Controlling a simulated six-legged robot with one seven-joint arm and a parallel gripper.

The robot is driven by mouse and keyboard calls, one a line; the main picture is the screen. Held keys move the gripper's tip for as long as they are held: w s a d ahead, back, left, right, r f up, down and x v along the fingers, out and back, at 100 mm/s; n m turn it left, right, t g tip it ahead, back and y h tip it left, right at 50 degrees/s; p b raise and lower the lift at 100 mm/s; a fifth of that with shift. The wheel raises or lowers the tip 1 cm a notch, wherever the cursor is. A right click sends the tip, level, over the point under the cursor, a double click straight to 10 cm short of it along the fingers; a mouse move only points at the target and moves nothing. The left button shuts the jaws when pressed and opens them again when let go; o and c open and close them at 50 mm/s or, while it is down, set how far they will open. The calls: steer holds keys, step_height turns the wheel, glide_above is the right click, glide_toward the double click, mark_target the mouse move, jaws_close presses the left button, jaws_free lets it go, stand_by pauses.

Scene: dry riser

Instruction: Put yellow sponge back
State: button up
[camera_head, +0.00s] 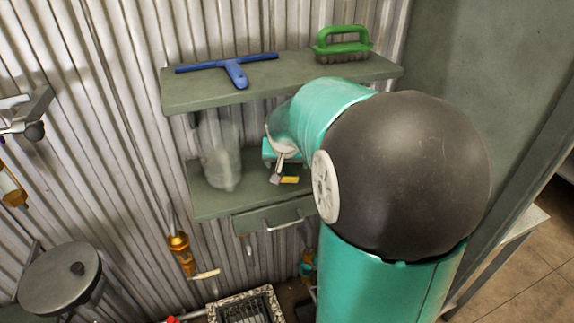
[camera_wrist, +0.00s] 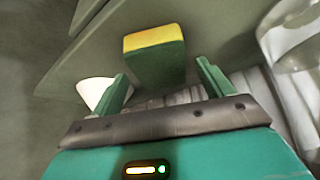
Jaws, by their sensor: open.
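The yellow sponge (camera_wrist: 154,40), with a green side, is on the grey-green lower shelf (camera_wrist: 225,45) in the wrist view. A small yellow part of the sponge (camera_head: 290,180) shows in the head view, just beyond my gripper. My gripper (camera_wrist: 162,72) is open and empty. The sponge is ahead of the gap between the two fingers, with clear space on both sides. In the head view my arm hides much of the gripper and the right part of the shelf.
A clear bottle (camera_head: 220,155) stands on the lower shelf left of my gripper. A blue squeegee (camera_head: 230,68) and a green-handled brush (camera_head: 343,46) lie on the upper shelf (camera_head: 200,93) overhead. A white cone-shaped thing (camera_wrist: 94,91) shows beside one finger.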

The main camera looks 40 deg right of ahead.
steer(key=v, duration=0.9)
steer(key=s+a+n+y, duration=0.3)
steer(key=s+a+n, duration=0.4)
steer(key=s+a, duration=0.9)
steer(key=a, duration=0.4)
steer(key=shift+s+f+t+y, duration=0.2)
steer(key=shift+t+y, duration=0.1)
steer(key=shift+t, duration=0.1)
